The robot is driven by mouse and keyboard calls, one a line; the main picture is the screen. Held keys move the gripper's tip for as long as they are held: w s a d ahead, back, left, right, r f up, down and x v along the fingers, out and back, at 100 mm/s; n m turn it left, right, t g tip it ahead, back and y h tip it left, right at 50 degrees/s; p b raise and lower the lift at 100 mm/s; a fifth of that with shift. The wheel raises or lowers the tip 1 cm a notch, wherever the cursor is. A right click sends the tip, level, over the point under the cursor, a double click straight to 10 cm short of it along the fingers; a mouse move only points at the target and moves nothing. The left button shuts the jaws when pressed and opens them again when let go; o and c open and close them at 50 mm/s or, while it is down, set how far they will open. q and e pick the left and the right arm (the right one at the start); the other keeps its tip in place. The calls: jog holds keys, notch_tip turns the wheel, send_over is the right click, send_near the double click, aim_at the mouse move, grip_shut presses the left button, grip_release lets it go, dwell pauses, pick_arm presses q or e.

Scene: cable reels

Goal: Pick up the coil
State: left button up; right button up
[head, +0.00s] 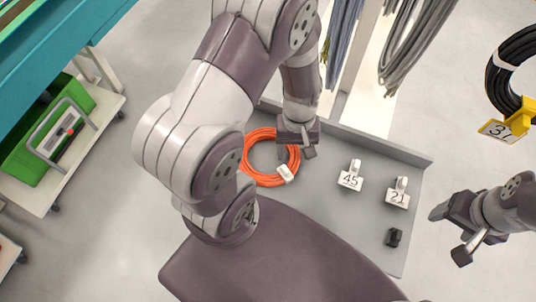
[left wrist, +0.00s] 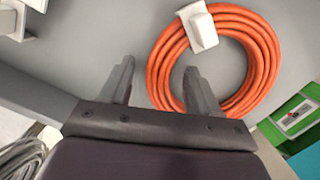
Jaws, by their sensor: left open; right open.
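An orange coil (head: 262,180) lies flat on a grey tray, with a white tag on its near side. My left gripper (head: 297,150) is over the coil's right side in the head view, with its fingers pointing down. In the left wrist view the coil (left wrist: 269,62) lies beyond and to the right of the open fingers (left wrist: 160,85). The right finger overlaps the coil's lower left in that picture, and the left finger is over bare tray. I cannot tell how high the fingers are. My right gripper (head: 450,232) is open and empty to the right of the tray.
White tags marked 45 (head: 350,177) and 21 (head: 398,193) and a small black piece (head: 393,237) are on the tray (head: 330,215). Grey cables (head: 410,40) hang behind. A black coil (head: 510,70) hangs at right. A green crate (head: 40,140) stands at left.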

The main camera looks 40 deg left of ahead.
pick_arm(q)
jog(key=shift+f, duration=0.25)
grip_shut()
jog(key=shift+r, duration=0.1)
